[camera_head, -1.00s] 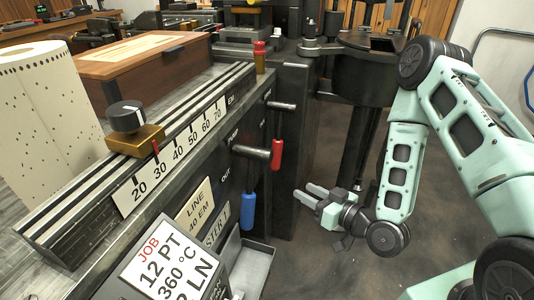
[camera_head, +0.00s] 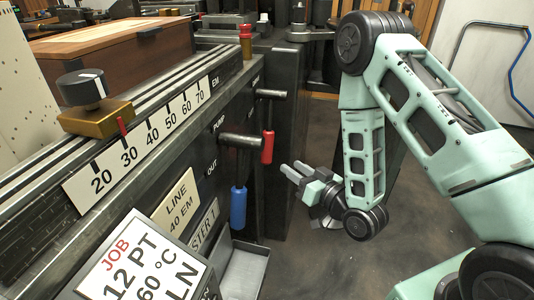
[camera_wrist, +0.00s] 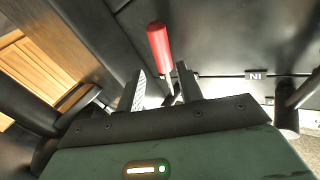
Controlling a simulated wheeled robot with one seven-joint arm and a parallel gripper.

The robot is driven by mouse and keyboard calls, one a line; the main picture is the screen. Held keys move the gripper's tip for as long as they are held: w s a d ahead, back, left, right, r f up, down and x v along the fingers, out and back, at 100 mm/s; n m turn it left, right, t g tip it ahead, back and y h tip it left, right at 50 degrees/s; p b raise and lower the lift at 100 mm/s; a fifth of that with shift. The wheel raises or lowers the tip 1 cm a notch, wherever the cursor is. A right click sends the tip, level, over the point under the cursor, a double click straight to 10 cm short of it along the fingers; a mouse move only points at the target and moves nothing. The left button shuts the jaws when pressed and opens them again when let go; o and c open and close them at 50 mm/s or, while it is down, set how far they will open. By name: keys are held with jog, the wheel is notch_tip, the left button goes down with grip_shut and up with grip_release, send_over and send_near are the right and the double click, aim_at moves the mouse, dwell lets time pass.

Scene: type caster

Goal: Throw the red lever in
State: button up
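The red lever (camera_head: 267,147) hangs down from a grey pivot bar on the dark side panel of the machine. In the wrist view its red handle (camera_wrist: 159,45) shows beyond my fingertips, close to the gap between them. My gripper (camera_head: 289,170) is to the right of the red handle and slightly below it in the head view. Its two fingers (camera_wrist: 161,82) are apart and empty. Whether they touch the lever cannot be told. An upside-down "IN" label (camera_wrist: 256,75) shows on the panel in the wrist view.
A blue-handled lever (camera_head: 238,207) hangs from a thicker pivot, nearer and lower left. An "OUT" label (camera_head: 212,169) is on the panel beside it. A grey tray (camera_head: 243,270) juts out below.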

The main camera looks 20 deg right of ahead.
aim_at(271, 152)
jog(key=x, duration=1.1)
jog(key=shift+w+a, duration=0.2)
jog(key=shift+w, duration=0.15)
jog(key=shift+b, duration=0.35)
grip_shut()
